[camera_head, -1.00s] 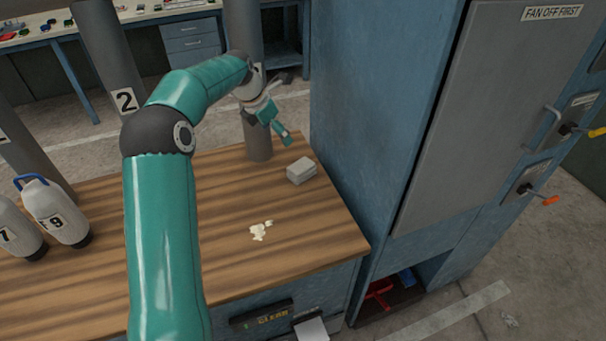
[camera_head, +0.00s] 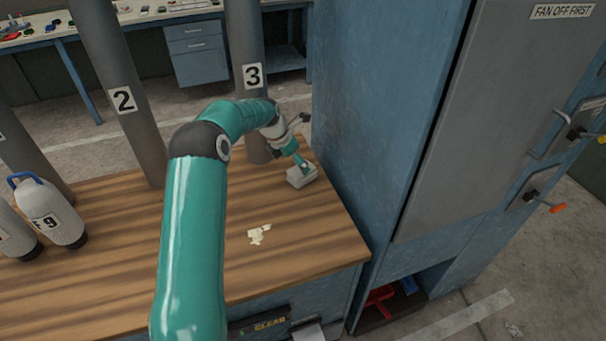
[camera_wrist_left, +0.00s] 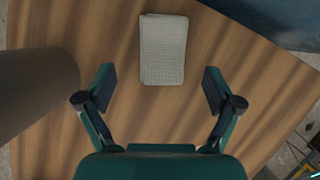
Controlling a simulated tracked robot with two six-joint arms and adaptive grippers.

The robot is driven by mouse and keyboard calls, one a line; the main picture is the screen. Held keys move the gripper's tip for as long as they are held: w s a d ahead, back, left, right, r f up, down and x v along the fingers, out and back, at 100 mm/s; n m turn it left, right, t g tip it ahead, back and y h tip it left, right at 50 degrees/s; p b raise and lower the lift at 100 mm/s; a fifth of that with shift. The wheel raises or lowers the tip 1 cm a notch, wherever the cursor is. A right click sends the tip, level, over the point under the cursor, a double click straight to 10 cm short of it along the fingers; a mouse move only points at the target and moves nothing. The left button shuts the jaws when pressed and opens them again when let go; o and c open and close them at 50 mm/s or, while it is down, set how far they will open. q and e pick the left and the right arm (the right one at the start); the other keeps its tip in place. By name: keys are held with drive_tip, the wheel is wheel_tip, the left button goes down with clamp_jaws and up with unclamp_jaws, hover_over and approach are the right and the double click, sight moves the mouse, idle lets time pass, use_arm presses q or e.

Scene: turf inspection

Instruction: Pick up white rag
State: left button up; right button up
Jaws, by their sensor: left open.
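The white rag (camera_head: 301,176) is a folded, pale block lying on the wooden table near its right edge, close to the blue cabinet. In the left wrist view the rag (camera_wrist_left: 163,49) is a woven grey-white rectangle ahead of the fingertips, roughly centred between them. My left gripper (camera_head: 301,161) is close to the rag, pointing down at it in the head view. In the left wrist view its two fingers (camera_wrist_left: 158,88) are spread wide apart with nothing between them. My right gripper is out of view.
A pale spill (camera_head: 258,234) lies on the table (camera_head: 290,262) in front of the rag. The blue cabinet (camera_head: 375,110) stands just right of the table. Grey post 3 (camera_head: 246,40) rises behind the gripper, with post 2 (camera_head: 128,110) further left. White bottles (camera_head: 50,212) stand at left.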

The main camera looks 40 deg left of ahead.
use_arm(q)
drive_tip(key=shift+w+d+f+p, duration=0.2)
drive_tip(key=shift+w+f+p, duration=0.1)
drive_tip(key=shift+f, duration=0.2)
drive_tip(key=p+x, duration=0.1)
drive_tip(key=x, duration=0.3)
drive_tip(key=shift+d+f, duration=0.1)
drive_tip(key=shift+c, duration=0.4)
drive_tip(key=c, duration=1.2)
drive_tip(key=shift+o, duration=0.2)
drive_tip(key=shift+w+r, duration=0.1)
drive_tip(key=shift+r, duration=0.85)
wheel_tip(320, 180, up, 18)
drive_tip(key=shift+b, duration=0.35)
